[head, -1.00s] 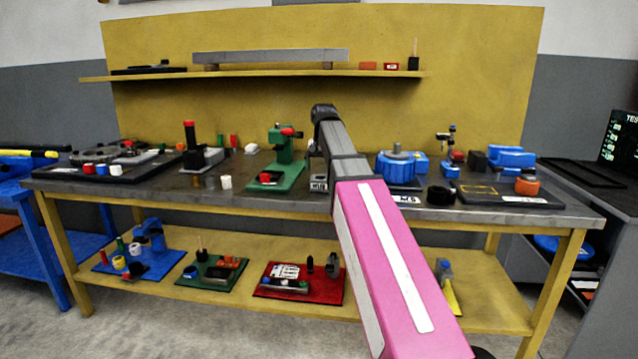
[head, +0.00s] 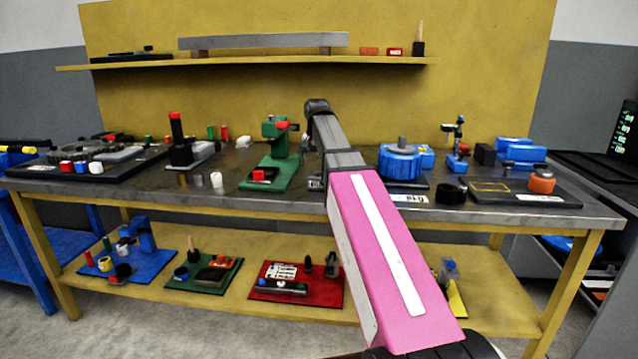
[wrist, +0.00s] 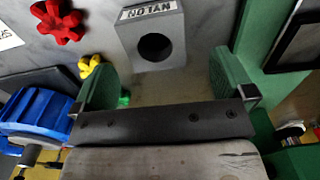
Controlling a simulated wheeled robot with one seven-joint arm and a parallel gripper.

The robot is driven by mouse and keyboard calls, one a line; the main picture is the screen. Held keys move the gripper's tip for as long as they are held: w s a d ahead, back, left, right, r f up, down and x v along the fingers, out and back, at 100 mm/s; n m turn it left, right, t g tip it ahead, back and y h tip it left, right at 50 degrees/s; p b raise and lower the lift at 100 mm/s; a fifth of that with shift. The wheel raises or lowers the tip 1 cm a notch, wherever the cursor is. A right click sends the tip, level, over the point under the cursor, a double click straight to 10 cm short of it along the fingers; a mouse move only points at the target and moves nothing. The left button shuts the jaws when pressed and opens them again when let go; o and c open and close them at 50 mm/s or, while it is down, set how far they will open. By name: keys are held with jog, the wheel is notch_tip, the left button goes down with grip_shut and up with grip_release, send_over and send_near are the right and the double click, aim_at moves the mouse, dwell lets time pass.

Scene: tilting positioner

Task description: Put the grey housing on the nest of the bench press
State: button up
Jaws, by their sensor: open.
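A grey block with a round dark bore and a NYLON label, which looks like the grey housing (wrist: 176,48), sits on the bench top beyond my fingers in the wrist view. In the head view my arm hides most of it. My gripper (wrist: 166,82) is open, with one green-padded finger on each side and nothing between them; the block is apart from both fingers. The green bench press (head: 277,140) stands just left of my arm in the head view. A small dark block with a red top, perhaps at its nest (head: 260,176), is on the front of its base.
A blue round fixture (head: 399,163) stands right of my arm; it also shows in the wrist view (wrist: 38,115). A red knob (wrist: 57,20) and a yellow knob (wrist: 90,67) lie near the block. Small cylinders (head: 216,181) stand left of the press.

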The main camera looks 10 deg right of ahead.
aim_at(319, 175)
jog(key=shift+d+f, duration=0.2)
jog(key=shift+f, duration=1.3)
jog(key=shift+d+f, duration=0.15)
jog(key=shift+f, duration=1.3)
jog(key=c, duration=1.5)
jog(key=shift+c, duration=1.1)
jog(key=shift+r, duration=0.1)
jog(key=shift+r, duration=0.1)
